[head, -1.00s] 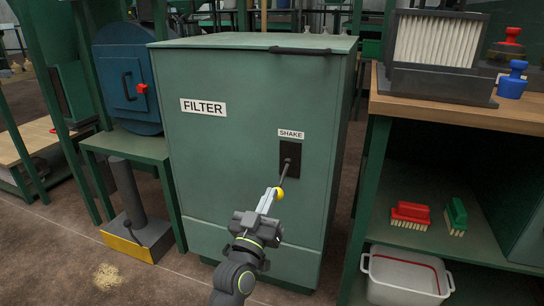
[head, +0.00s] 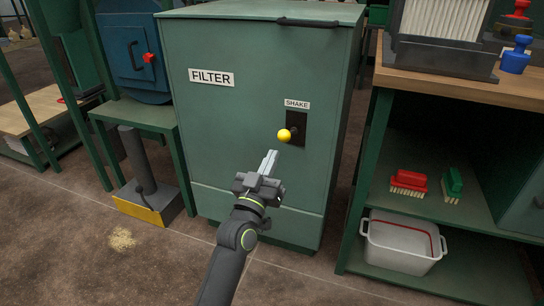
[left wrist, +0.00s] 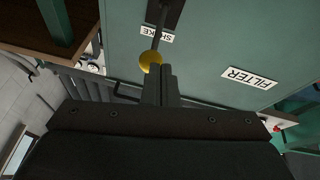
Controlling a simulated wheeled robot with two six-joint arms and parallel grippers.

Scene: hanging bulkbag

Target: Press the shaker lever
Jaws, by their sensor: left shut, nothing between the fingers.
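The shaker lever ends in a yellow ball knob (head: 284,135), just in front of its dark slot plate (head: 297,129) under the SHAKE label. The plate is on the front of the green filter cabinet (head: 250,105). My left gripper (head: 269,157) is shut and empty, its fingertips a little below and left of the knob in the head view. In the upside-down left wrist view the knob (left wrist: 150,61) shows at the tips of the shut fingers (left wrist: 160,85), its rod leading to the plate. I cannot tell whether they touch. My right gripper is not in view.
A wooden-topped bench (head: 440,85) stands right of the cabinet, with a red brush (head: 408,182), a green brush (head: 452,182) and a white bin (head: 402,243) below. A blue round unit (head: 133,55) is at the left.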

